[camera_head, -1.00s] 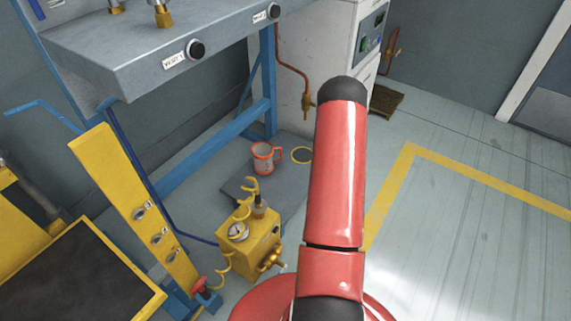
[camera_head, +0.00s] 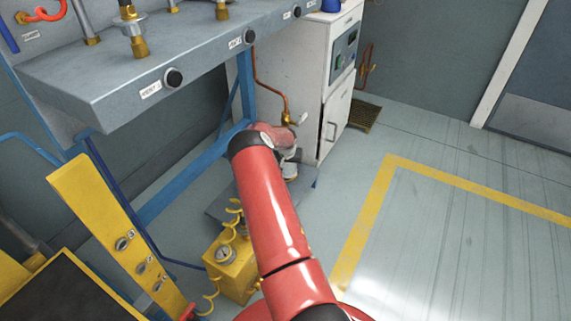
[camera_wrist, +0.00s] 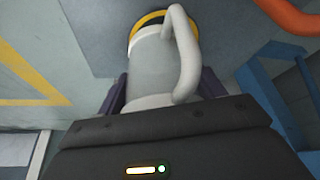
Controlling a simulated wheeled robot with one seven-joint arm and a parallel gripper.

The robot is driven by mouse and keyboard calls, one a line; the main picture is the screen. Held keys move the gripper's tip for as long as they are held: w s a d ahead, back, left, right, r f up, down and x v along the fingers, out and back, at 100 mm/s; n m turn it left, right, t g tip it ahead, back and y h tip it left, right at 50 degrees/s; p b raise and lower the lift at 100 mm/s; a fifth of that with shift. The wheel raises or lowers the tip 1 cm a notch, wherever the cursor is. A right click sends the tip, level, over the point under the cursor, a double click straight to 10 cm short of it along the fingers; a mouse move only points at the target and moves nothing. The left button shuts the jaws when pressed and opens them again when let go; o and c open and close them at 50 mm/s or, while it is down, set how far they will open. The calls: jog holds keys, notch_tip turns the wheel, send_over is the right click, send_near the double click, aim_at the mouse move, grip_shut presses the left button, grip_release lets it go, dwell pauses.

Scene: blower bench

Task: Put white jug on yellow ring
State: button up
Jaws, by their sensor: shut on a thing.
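The white jug (camera_wrist: 147,72) fills the middle of the wrist view, with its handle (camera_wrist: 187,55) on the right side. My gripper (camera_wrist: 165,88) is shut on it, with one dark finger on each side of its body. The yellow ring (camera_wrist: 148,17) shows as an arc just beyond the far end of the jug, on a grey surface. Part of the ring is hidden by the jug, and I cannot tell whether they touch. In the head view, a small whitish part of the jug (camera_head: 290,170) shows beside my arm; the ring is hidden there.
A yellow gauge box (camera_head: 231,262) stands left of my arm. The blue bench frame (camera_head: 190,170) and a white cabinet (camera_head: 335,118) are close behind. An orange curved thing (camera_wrist: 290,16) is at upper right in the wrist view. Open floor (camera_head: 450,240) lies to the right.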

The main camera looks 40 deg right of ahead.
jog(key=shift+w+a, duration=0.3)
jog(key=shift+w, duration=0.35)
jog(key=shift+s+d+f, duration=0.1)
jog(key=shift+f, duration=0.2)
jog(key=shift+f, duration=0.15)
jog(key=o, duration=1)
jog(key=shift+o, duration=0.2)
jog(key=p+v, duration=0.1)
jog(key=v, duration=1.1)
jog(key=shift+s, duration=0.1)
